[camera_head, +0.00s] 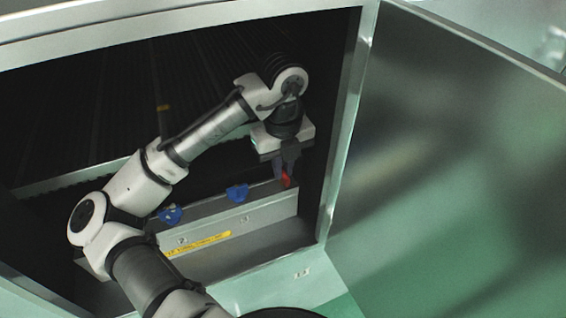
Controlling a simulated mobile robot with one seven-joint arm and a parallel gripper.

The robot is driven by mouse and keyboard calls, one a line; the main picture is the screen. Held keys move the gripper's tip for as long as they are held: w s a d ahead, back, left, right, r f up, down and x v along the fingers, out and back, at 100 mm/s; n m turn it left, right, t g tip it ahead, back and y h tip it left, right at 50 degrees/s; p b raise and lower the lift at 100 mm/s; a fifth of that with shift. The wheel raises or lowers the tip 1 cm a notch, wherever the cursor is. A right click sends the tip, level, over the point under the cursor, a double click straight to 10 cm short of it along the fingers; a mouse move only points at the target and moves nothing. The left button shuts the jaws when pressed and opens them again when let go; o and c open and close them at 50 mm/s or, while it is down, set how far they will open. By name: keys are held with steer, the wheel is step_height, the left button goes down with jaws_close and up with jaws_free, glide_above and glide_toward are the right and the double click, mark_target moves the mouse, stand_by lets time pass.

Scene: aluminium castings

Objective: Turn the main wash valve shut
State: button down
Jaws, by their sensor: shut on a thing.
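Inside an open cabinet, a grey metal manifold box (264,216) stands on the floor. A red valve handle (286,180) is at its right end, seen upright between my fingers and partly covered by them. My gripper (287,178) points down over this end and is shut on the red handle. Two blue handles (237,193) (170,214) sit along the same top edge, to the left of the red one. Which handle is the main wash valve is not readable here.
A yellow label strip (198,244) is on the box's front. The cabinet's right frame post (345,130) stands close to the right of my gripper. An open door panel (455,150) fills the right side. The cabinet interior behind is dark, with ribbed lines.

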steer(key=shift+m, duration=0.3)
steer(key=c, duration=1.5)
jaws_free()
step_height(320, 180, up, 8)
steer(key=shift+f+b, duration=0.25)
steer(key=shift+b, duration=0.2)
steer(key=shift+s, duration=0.1)
